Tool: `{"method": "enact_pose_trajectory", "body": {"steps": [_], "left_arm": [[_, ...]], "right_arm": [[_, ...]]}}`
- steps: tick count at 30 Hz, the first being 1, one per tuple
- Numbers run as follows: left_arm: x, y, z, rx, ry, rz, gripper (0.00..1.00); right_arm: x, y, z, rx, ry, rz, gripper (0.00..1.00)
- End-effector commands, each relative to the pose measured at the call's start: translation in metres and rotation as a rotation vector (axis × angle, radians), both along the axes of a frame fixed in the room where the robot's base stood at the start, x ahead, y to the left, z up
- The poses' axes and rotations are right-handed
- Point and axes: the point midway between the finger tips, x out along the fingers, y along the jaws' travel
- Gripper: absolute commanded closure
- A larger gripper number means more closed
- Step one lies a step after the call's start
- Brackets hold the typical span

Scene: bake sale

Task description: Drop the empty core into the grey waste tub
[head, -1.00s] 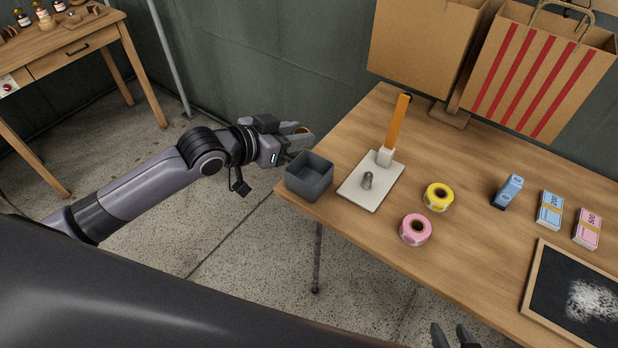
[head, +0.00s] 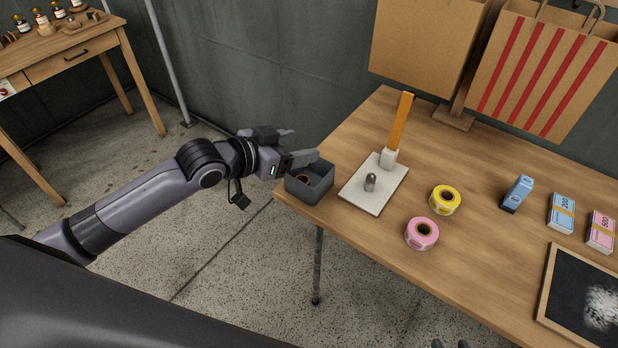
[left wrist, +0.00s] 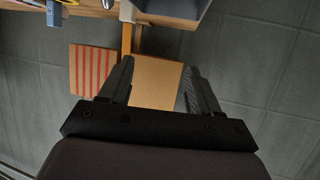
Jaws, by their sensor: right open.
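The empty core (head: 303,178) is a small brown ring lying inside the grey waste tub (head: 309,190), seen only in part over the tub's wall. The tub stands at the left corner of the wooden table, and part of it shows at the top of the left wrist view (left wrist: 172,8). My left gripper (head: 299,146) is above the tub's back left side. It is open and empty, with its fingers apart in the left wrist view (left wrist: 158,68). My right gripper (head: 450,344) is open, with only its fingertips showing at the bottom edge.
Right of the tub is a pale plate (head: 374,197) with a metal peg and an orange upright. A yellow roll (head: 445,200) and a pink roll (head: 421,234) lie beyond it. A blue box (head: 517,194), banknote bundles (head: 561,213) and a chalkboard (head: 585,300) are farther right.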

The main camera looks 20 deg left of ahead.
Motion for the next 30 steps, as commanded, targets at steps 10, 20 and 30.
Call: {"method": "enact_pose_trajectory", "body": {"steps": [10, 20, 30], "left_arm": [[-0.016, 0.011, 0.007, 0.004, 0.001, 0.0, 0.38], [-0.049, 0.033, 0.023, 0.001, 0.002, 0.0, 0.38], [-0.055, 0.036, 0.028, -0.001, 0.0, 0.0, 0.38]], "right_arm": [[0.0, 0.0, 0.0, 0.0, 0.0, 0.0, 0.57], [0.0, 0.0, -0.001, 0.0, -0.001, 0.0, 0.57], [0.0, 0.0, -0.001, 0.0, -0.001, 0.0, 0.57]]}}
